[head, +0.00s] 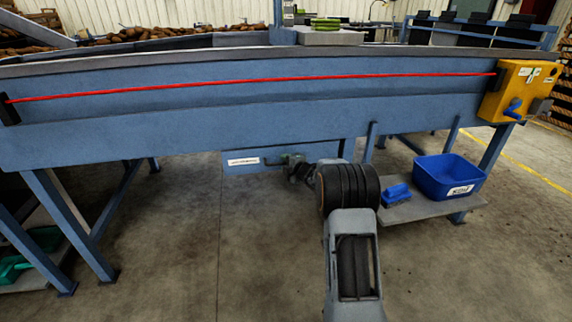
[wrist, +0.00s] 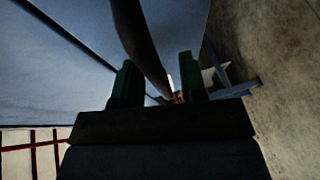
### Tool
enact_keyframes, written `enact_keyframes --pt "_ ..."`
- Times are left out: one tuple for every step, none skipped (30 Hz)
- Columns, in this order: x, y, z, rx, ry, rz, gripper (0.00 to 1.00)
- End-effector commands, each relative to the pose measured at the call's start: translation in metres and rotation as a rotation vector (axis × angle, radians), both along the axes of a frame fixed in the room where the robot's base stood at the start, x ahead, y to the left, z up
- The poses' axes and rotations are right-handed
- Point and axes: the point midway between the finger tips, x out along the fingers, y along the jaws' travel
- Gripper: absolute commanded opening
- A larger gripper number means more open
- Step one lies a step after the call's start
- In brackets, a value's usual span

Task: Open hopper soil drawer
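A blue drawer front (head: 240,167) with a white label hangs under the blue machine side in the head view. My gripper (head: 292,161) is at the drawer's right part, small and partly hidden by my arm. In the wrist view my gripper (wrist: 157,58) has its two dark green fingers apart. No gap at the drawer's edges can be made out.
A blue bin (head: 448,176) and a small blue item (head: 397,194) sit on a low grey shelf (head: 430,207) at right. A red cord (head: 250,83) crosses the machine side to a yellow box (head: 506,92). The concrete floor (head: 170,250) in front is clear.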

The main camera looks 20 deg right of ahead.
Motion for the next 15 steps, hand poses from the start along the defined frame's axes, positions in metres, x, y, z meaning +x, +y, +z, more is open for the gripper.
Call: enact_keyframes --pt "-0.0001 0.0000 0.0001 0.000 0.000 0.000 0.39" --pt "-0.0001 0.0000 0.0001 0.000 0.000 0.000 0.37" --pt "-0.0002 0.0000 0.0001 0.000 0.000 0.000 0.33" --pt "-0.0002 0.0000 0.0001 0.000 0.000 0.000 0.30" --pt "-0.0002 0.0000 0.0001 0.000 0.000 0.000 0.27" --pt "-0.0002 0.0000 0.0001 0.000 0.000 0.000 0.23" --pt "-0.0003 -0.0001 0.0002 0.000 0.000 0.000 0.21" --pt "-0.0003 -0.0001 0.0002 0.000 0.000 0.000 0.18" --pt "-0.0003 -0.0001 0.0002 0.000 0.000 0.000 0.14" --pt "-0.0003 -0.0001 0.0002 0.000 0.000 0.000 0.11" --pt "-0.0003 -0.0001 0.0002 0.000 0.000 0.000 0.08" --pt "-0.0003 -0.0001 0.0002 0.000 0.000 0.000 0.04" --pt "-0.0003 -0.0001 0.0002 0.000 0.000 0.000 0.01" --pt "-0.0003 -0.0001 0.0002 0.000 0.000 0.000 0.00" --pt "-0.0003 -0.0001 0.0002 0.000 0.000 0.000 0.00"
